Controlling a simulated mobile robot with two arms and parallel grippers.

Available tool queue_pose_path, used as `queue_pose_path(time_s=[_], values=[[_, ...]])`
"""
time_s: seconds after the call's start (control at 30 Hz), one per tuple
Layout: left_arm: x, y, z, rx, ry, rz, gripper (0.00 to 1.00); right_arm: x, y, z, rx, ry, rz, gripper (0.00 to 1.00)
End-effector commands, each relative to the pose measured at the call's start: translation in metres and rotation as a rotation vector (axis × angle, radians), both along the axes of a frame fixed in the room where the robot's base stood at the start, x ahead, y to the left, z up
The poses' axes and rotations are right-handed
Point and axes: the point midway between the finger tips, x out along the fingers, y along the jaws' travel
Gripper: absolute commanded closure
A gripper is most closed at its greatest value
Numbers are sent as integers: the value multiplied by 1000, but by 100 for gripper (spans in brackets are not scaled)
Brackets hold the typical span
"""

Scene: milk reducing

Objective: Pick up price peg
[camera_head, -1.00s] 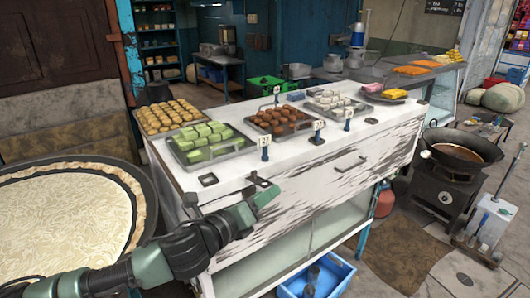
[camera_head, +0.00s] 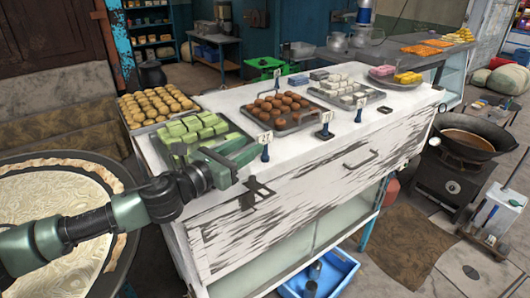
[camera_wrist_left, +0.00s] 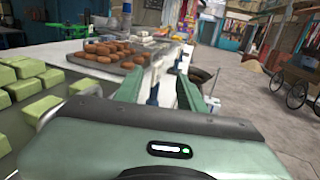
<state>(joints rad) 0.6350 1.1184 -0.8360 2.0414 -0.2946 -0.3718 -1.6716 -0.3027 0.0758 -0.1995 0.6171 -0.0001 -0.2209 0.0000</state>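A small dark blue price peg with a white tag (camera_head: 265,146) stands upright on the white counter, near the right corner of the green-sweets tray. My left gripper (camera_head: 250,148) is at the counter's front edge, with its fingertips just left of this peg. In the left wrist view the two green fingers (camera_wrist_left: 159,88) are apart, and a peg (camera_wrist_left: 153,92) shows between or just beyond them; I cannot tell whether they touch it. Other price pegs stand beside the brown-sweets tray (camera_head: 325,127) and farther right (camera_head: 360,110). My right gripper is not in view.
Trays of green sweets (camera_head: 197,130) and brown sweets (camera_head: 283,108) lie close behind the pegs. A large round pan (camera_head: 30,165) is at the left. A wok (camera_head: 468,140) stands on a stove at the right. The counter front (camera_head: 310,190) has free room before it.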

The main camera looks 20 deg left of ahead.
Motion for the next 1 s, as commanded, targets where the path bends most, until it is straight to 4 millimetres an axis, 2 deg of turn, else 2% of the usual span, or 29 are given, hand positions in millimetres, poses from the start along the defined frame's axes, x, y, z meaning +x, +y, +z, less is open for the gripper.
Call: queue_pose_path(time_s=[0.03,0.17,0.23,0.5,0.77,1.0], values=[[0,0,-15,-3,6,0,60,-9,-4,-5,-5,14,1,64],[0,0,-35,-3,3,1,60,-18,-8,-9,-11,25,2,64],[7,-3,-29,-6,-1,1,60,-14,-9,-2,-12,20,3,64],[26,-11,-29,-4,0,1,60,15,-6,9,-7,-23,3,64],[63,-26,-29,-5,1,2,60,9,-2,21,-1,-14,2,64],[69,-30,-31,-2,1,0,60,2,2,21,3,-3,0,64]])
